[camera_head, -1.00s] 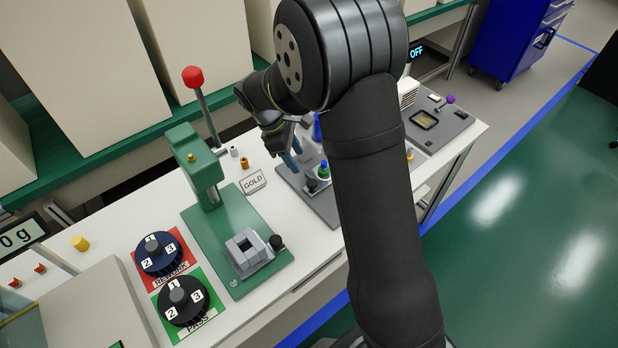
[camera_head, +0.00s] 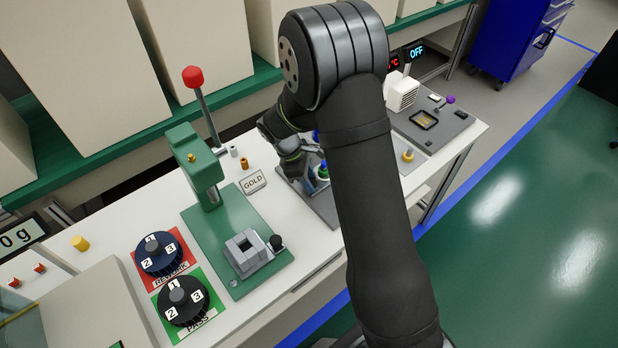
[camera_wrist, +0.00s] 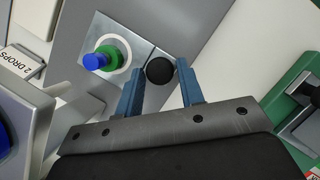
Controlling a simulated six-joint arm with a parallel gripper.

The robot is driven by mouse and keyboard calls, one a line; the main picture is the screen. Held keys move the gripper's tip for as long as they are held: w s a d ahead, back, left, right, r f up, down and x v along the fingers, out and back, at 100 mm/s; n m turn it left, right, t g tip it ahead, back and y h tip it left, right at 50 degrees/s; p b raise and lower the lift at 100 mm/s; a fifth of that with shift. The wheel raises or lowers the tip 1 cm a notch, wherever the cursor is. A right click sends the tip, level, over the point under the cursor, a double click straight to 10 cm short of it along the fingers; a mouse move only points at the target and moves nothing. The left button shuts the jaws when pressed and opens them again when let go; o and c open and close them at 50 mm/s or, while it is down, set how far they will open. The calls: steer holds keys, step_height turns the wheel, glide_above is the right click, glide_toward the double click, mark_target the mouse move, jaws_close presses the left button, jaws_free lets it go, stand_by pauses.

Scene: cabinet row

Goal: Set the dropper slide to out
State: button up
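The dropper slide's round black knob (camera_wrist: 160,70) sits on a metal slide in the wrist view. Beside it is a blue and green nozzle-like part (camera_wrist: 106,57) in a white ring, on the grey dropper plate (camera_wrist: 116,22). My gripper (camera_wrist: 161,82) is open, with its two blue fingers on either side of the black knob. Narrow gaps seem to show; contact cannot be told. In the head view my gripper (camera_head: 308,182) is low over the grey dropper plate (camera_head: 327,210) and hides the knob. The green and blue part (camera_head: 323,170) shows just right of it.
A "2 DROPS" label (camera_wrist: 22,66) is at the left of the wrist view. In the head view a green press (camera_head: 240,240) stands left of the dropper, with a GOLD tag (camera_head: 253,181) between. Two numbered dials are further left. A white vented box (camera_head: 403,93) stands behind.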

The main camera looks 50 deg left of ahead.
jaws_close()
steer(key=d, duration=1)
steer(key=shift+o, duration=1.9)
jaws_free()
steer(key=shift+d, duration=0.1)
steer(key=shift+o, duration=0.2)
steer(key=shift+a, duration=0.2)
